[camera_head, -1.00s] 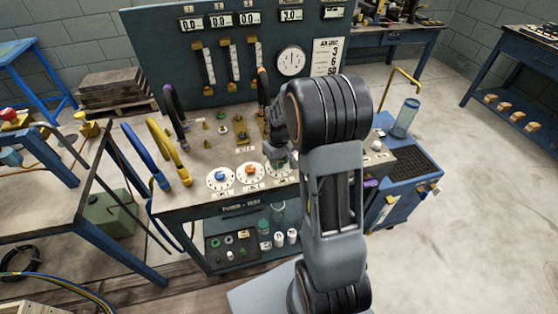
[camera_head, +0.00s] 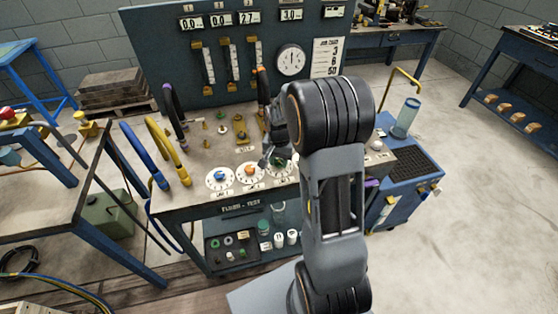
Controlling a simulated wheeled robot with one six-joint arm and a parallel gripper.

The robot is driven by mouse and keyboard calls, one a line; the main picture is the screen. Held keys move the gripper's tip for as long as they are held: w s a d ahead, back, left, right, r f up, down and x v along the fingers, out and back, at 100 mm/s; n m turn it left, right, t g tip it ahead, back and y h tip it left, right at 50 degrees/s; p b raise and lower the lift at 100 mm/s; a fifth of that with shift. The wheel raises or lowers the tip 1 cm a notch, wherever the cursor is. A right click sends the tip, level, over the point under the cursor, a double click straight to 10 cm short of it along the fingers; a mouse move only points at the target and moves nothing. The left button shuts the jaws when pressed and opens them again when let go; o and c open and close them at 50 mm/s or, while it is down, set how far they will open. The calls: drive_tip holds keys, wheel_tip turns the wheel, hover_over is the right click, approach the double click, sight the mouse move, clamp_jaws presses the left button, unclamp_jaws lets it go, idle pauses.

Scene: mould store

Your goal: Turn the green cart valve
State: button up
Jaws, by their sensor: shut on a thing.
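The green valve (camera_head: 281,162) is the rightmost of three dial knobs on the cart's top, mostly hidden by my gripper and arm. My gripper (camera_head: 272,161) is down at it, shut on the green knob. The valve's white dial is largely covered, so I cannot read its setting. The blue valve (camera_head: 220,176) and the orange valve (camera_head: 250,171) sit on white dials to its left. On the cart's back panel (camera_head: 150,50), the third display (camera_head: 247,18) reads about 2.7. The first display (camera_head: 190,22) and second display (camera_head: 220,20) read 0.0.
Yellow and blue hoses (camera_head: 163,145) stand at the cart's left side. A round gauge (camera_head: 291,61) and a job card (camera_head: 327,57) are on the panel. A blue trolley (camera_head: 405,185) stands at the right. Open floor (camera_head: 480,200) lies further right.

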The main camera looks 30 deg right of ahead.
sight(279, 162)
drive_tip(key=m, duration=0.4)
drive_tip(key=shift+m, duration=2.8)
drive_tip(key=o, duration=0.9)
wheel_tip(279, 162, up, 14)
drive_tip(key=shift+f, duration=0.1)
